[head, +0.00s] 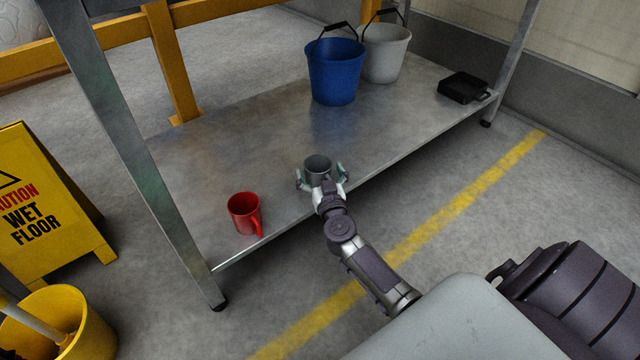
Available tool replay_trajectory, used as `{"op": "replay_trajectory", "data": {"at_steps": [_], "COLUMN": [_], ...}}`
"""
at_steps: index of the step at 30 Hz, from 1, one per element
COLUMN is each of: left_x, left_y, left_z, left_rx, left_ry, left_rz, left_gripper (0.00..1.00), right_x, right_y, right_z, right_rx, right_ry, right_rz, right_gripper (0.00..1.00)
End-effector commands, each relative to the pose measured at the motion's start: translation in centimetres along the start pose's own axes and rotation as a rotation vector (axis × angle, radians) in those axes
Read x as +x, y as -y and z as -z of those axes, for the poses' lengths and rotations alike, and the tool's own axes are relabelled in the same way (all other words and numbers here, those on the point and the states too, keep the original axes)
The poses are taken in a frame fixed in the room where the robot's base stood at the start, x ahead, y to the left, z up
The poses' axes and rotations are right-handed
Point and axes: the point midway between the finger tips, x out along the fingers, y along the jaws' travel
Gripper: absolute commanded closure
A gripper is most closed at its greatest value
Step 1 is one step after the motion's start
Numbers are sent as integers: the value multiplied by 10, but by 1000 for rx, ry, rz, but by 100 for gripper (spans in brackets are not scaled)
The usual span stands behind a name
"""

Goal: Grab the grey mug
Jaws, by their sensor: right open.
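The grey mug (317,164) stands upright on the metal lower shelf (240,140), near its front edge. My right gripper (321,179) is open at the mug, with one finger on the left side and one on the right side of it. Whether the fingers touch the mug I cannot tell. The lower part of the mug is hidden by my gripper. My left gripper is not in view.
A red mug (244,213) stands to the left on the same shelf. A blue bucket (335,71), a light grey bucket (384,53) and a black tray-like object (463,88) are further back. Metal table legs (150,160) frame the shelf. A yellow wet floor sign (45,205) and yellow bucket (85,320) stand left.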

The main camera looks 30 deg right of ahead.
Motion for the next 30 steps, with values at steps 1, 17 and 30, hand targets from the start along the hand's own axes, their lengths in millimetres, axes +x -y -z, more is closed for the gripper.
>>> {"op": "replay_trajectory", "data": {"at_steps": [1,17,30], "left_x": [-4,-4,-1], "left_y": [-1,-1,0], "left_z": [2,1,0], "left_rx": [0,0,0], "left_ry": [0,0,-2], "left_rz": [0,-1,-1], "left_gripper": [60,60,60], "right_x": [5,8,8], "right_y": [0,0,0], "right_z": [-2,0,3], "right_rx": [1,0,0], "right_ry": [-1,1,1], "right_rz": [0,0,0], "right_gripper": [0,40,60]}}
